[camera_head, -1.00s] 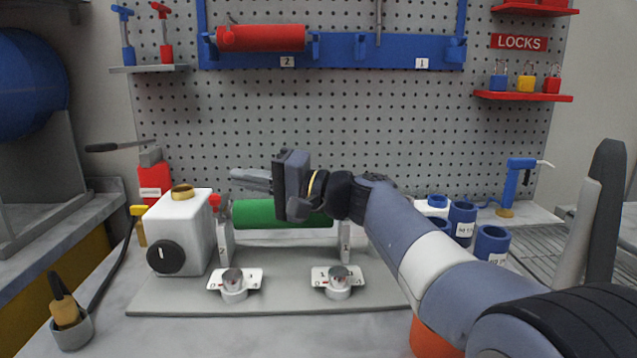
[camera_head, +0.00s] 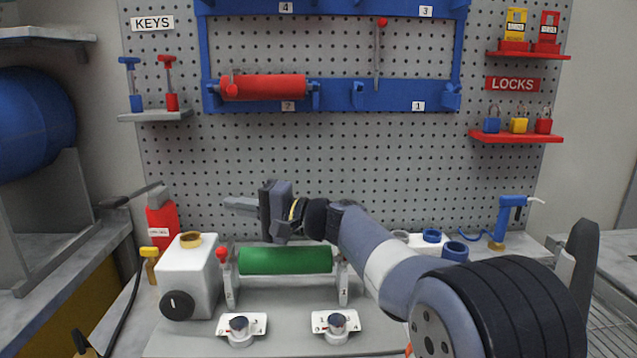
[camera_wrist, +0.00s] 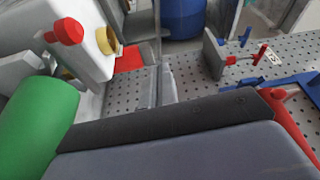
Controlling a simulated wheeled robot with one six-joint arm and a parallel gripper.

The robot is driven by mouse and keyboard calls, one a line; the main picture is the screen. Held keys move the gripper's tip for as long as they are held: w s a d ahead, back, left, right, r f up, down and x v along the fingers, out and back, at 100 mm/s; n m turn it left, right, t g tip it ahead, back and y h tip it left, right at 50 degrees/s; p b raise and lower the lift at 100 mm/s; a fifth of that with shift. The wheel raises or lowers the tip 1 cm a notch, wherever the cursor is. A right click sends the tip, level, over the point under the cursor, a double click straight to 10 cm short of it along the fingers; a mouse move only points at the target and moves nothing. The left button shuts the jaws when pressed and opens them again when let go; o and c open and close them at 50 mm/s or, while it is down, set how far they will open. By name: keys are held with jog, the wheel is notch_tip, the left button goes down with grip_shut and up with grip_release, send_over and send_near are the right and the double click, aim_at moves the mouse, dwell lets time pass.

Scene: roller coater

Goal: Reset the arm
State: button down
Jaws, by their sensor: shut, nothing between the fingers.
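My gripper (camera_head: 240,204) is shut and empty. It points left in front of the pegboard, above the roller coater and clear of it. In the wrist view its closed fingers (camera_wrist: 157,88) show near the middle. The green roller (camera_head: 286,261) lies level between its two end supports, below my gripper. The green roller also fills the left side of the wrist view (camera_wrist: 36,122). The white box (camera_head: 190,274) with a black knob and brass cap stands at the roller's left end, beside a red knob (camera_head: 222,254).
The pegboard's blue rack (camera_head: 385,93) holds a red roller (camera_head: 264,88). Two keys stand on a shelf (camera_head: 155,116) at left. Padlocks sit on a red shelf (camera_head: 516,137) at right. Two dial switches (camera_head: 242,328) are at the front. Blue cups (camera_head: 455,250) stand behind my arm.

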jog(key=w+m+p, duration=0.2)
jog(key=w+p, duration=0.5)
jog(key=p, duration=1.1)
jog(key=shift+w+a+f, duration=0.2)
jog(key=shift+w+f, duration=0.1)
jog(key=shift+f, duration=0.15)
jog(key=shift+f+h, duration=0.15)
jog(key=shift+h, duration=0.15)
